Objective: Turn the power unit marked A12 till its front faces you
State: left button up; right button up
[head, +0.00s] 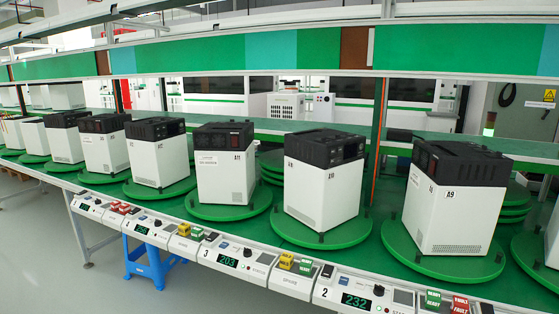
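The fourth power unit from the right (160,158) has a white body and a black top. It stands on a round green turntable (135,190) left of the unit marked A11 (228,175). Its own mark is too small to read surely; its place in the row after A9, A10 and A11 fits A12. A corner edge points roughly toward me, with a plain white side on the left and a narrower side on the right. I cannot tell which side is its front. Neither of my grippers is in view.
Units marked A10 (318,190) and A9 (455,205) stand on turntables to the right; several more stand to the left. A control rail (215,252) with buttons and displays runs along the front edge. A blue stool (155,265) stands below. Green shelves hang above.

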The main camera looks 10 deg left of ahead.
aim_at(130, 190)
jog(key=i+j+z, duration=0.5)
jog(key=j+z, duration=0.3)
jog(key=i+j+z, duration=0.15)
jog(key=j+z, duration=0.25)
jog(key=j, duration=0.2)
jog(key=i+j+z, duration=0.1)
jog(key=j+z, duration=0.3)
jog(key=j, duration=0.15)
jog(key=j+z, duration=0.4)
jog(key=j, duration=0.2)
